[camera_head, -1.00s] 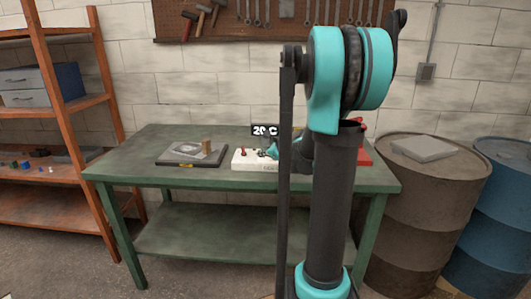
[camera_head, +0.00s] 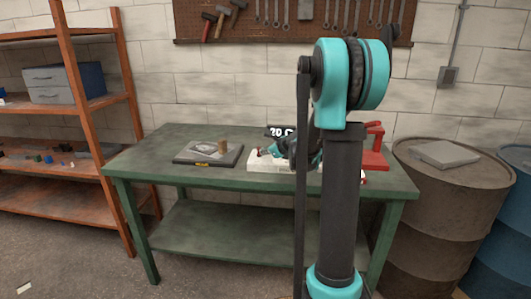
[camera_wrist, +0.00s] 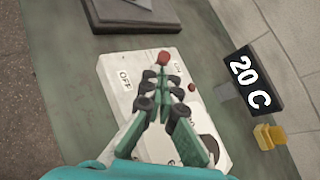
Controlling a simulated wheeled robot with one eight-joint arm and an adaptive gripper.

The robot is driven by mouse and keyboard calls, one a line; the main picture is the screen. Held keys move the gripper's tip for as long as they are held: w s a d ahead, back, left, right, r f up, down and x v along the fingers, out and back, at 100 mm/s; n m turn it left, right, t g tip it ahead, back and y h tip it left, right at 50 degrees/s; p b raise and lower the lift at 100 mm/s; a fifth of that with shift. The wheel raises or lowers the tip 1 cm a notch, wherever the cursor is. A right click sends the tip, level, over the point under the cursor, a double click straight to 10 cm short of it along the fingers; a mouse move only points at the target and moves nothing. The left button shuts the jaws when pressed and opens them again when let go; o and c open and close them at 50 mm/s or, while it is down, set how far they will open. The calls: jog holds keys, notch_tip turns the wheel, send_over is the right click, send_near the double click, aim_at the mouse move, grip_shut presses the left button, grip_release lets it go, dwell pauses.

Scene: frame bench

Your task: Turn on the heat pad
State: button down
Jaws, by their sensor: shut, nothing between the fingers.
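The white control box (camera_wrist: 119,92) has an OFF label at one end and a smaller, hard-to-read label near its far edge. A red-topped switch (camera_wrist: 163,58) stands between the labels; its tilt is unclear. My gripper (camera_wrist: 163,80) is shut and empty over the box, fingertips just short of the red top; contact cannot be told. In the head view, my gripper (camera_head: 270,151) is beside the switch and my arm hides the box's right part. The heat pad (camera_head: 188,157) is a dark slab left of the box. The display (camera_wrist: 248,82) reads 20 C.
A small red lamp or knob (camera_wrist: 191,87) sits on the box, right of my fingers. A red object (camera_head: 376,158) is at the green bench's (camera_head: 150,150) right end. The bench's left part is clear.

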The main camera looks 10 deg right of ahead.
jog(key=shift+w+d+r+m+g, duration=0.15)
jog(key=shift+w+r+m+g, duration=0.25)
jog(key=shift+g, duration=0.5)
jog(key=shift+w+d+r+m+g, duration=0.2)
jog(key=shift+w+r+m+g, duration=0.2)
jog(key=shift+w+g, duration=0.4)
jog(key=w+g, duration=0.1)
jog(key=g, duration=0.1)
jog(key=m+g+y, duration=0.1)
jog(key=shift+w+d+r+g, duration=0.15)
jog(key=shift+w+d+g, duration=0.2)
jog(key=shift+w+g, duration=0.05)
jog(key=shift+s, duration=0.15)
jog(key=shift+r, duration=0.2)
jog(key=shift+r, duration=0.6)
